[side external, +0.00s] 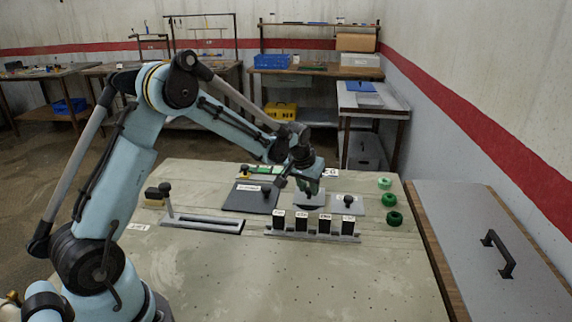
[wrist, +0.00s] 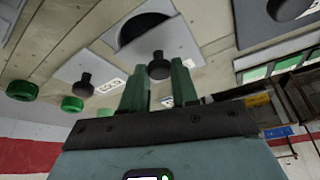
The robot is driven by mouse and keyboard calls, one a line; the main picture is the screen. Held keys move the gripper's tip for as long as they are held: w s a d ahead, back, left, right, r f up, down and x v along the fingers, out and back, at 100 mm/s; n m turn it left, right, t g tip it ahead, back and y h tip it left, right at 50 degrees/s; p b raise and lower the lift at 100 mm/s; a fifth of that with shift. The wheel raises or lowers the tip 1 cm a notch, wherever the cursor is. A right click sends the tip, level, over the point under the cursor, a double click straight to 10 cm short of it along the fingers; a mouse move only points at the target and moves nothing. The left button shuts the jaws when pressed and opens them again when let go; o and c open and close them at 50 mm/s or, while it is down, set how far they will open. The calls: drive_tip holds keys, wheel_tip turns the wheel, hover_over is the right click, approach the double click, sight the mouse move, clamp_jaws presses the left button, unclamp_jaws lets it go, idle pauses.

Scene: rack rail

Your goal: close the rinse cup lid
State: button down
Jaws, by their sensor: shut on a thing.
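My gripper (side external: 309,184) is low over the middle plate at the back of the bench. In the wrist view its green fingers (wrist: 158,78) stand on either side of a black knob (wrist: 159,65), shut on it. The knob belongs to a light grey lid plate (wrist: 178,43), which shows beside a dark rounded opening (wrist: 138,27); the opening is partly uncovered. In the side view this plate (side external: 312,203) is partly hidden by the gripper. I cannot read its label.
A light plate with a knob (side external: 348,202) lies right of the gripper, a dark plate (side external: 243,202) left. Green rings (side external: 390,199) sit further right. A rack of black blocks (side external: 302,222) and a slotted rail (side external: 205,224) stand in front. The front bench is clear.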

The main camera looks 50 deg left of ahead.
sight(310, 203)
drive_tip(key=shift+s+d, duration=1.2)
drive_tip(key=shift+d, duration=0.05)
drive_tip(key=c, duration=0.8)
unclamp_jaws()
drive_tip(key=shift+c, duration=0.2)
drive_tip(key=shift+a, duration=0.1)
drive_tip(key=v, duration=1.2)
drive_tip(key=shift+s, duration=0.1)
drive_tip(key=s+d+m+t+h, duration=0.1)
drive_tip(key=s+d, duration=0.3)
drive_tip(key=s, duration=0.4)
drive_tip(key=s+d+m+t, duration=0.2)
drive_tip(key=s+d+m, duration=0.1)
drive_tip(key=s+d, duration=0.2)
drive_tip(key=s, duration=0.2)
drive_tip(key=shift+s+r+h, duration=0.25)
drive_tip(key=shift+s+h, duration=0.1)
drive_tip(key=shift+h, duration=0.05)
